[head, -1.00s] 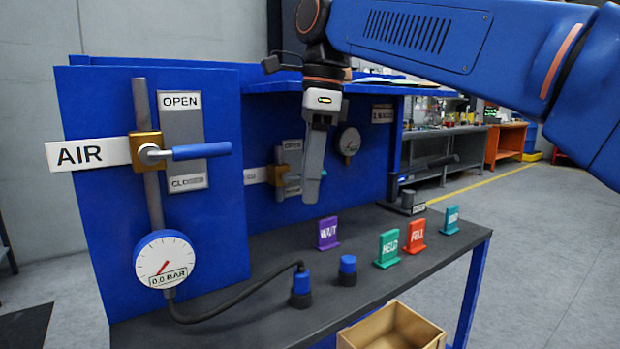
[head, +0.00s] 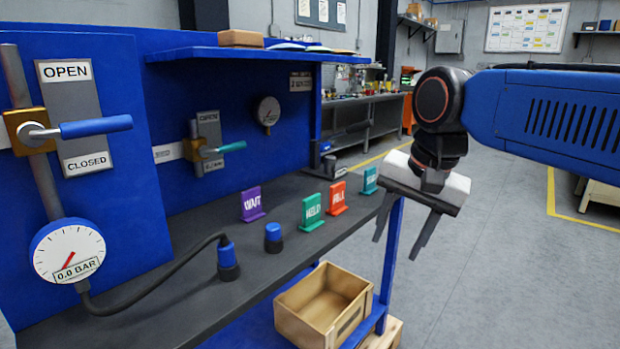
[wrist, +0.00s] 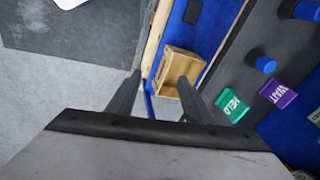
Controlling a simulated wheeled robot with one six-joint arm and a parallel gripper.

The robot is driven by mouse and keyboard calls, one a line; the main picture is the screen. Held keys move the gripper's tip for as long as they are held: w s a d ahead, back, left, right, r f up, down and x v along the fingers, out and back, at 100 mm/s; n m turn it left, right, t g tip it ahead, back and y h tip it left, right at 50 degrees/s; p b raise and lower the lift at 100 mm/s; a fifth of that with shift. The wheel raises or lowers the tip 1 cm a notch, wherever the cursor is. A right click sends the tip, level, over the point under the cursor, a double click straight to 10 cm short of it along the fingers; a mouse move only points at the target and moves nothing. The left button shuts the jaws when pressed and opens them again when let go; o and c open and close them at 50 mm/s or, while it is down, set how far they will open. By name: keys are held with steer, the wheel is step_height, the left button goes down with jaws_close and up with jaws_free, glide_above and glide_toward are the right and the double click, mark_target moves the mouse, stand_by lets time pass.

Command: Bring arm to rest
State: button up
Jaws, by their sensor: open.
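My gripper (head: 404,238) is open and empty. It hangs in front of the bench's right end, over the grey floor in the head view, with its two dark fingers spread and pointing down. In the wrist view the fingers (wrist: 158,98) are apart with nothing between them but floor, a bench edge and part of a wooden box. My blue arm reaches in from the right.
The blue valve bench has a dark top (head: 180,240) with purple WAIT (head: 252,205), green HELD (head: 312,212) and red (head: 337,198) tags. A gauge (head: 68,252) reads 0.0 BAR. A wooden box (head: 322,305) sits below. Floor at right (head: 520,250) is open.

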steer(key=s+d+f+n+t, duration=0.1)
steer(key=s+d+f+n, duration=0.2)
steer(key=f, duration=0.6)
steer(key=s+d+f+n+t+h, duration=0.1)
steer(key=s+d+f+n, duration=0.2)
steer(key=s+d+f, duration=0.5)
steer(key=shift+s+d+f+h, duration=0.2)
steer(key=shift+d+f+h, duration=0.1)
steer(key=shift+d+f, duration=0.7)
